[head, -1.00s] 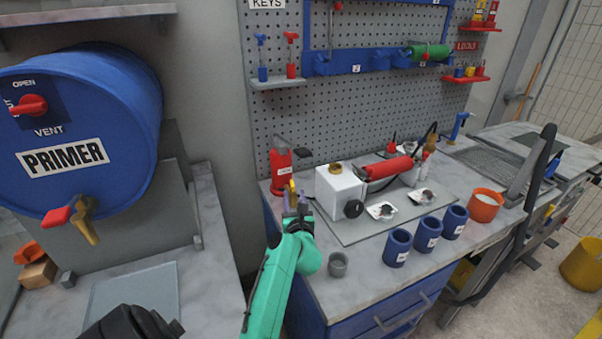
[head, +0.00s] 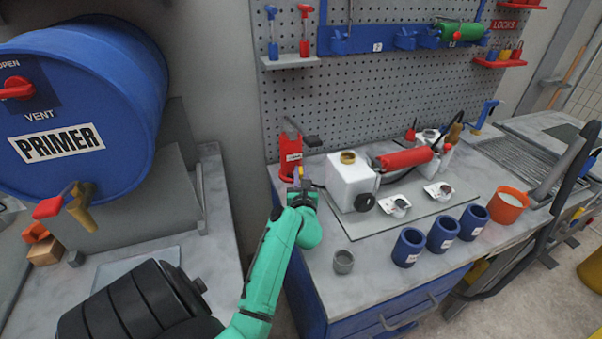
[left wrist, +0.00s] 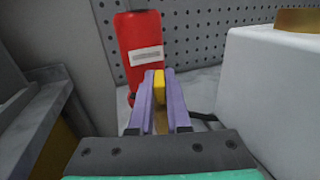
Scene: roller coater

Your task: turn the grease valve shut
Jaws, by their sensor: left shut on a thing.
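A red cylinder with a white label (head: 291,158) stands upright at the back left of the workbench, in front of the pegboard. It also shows in the left wrist view (left wrist: 140,45). A small yellow handle (left wrist: 159,88), apparently the grease valve's, is in front of the cylinder's lower part. My left gripper (head: 301,180) is at the cylinder's near side. Its purple fingers (left wrist: 158,100) are shut on the yellow handle, one on each side. The fingers hide most of the valve, so its turn position is unclear. My right gripper is not in view.
A white container (head: 352,188) stands close to the right of my left gripper. A grey cup (head: 344,262) and blue cups (head: 408,248) stand on the near part of the bench. A blue PRIMER drum (head: 90,110) is at left.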

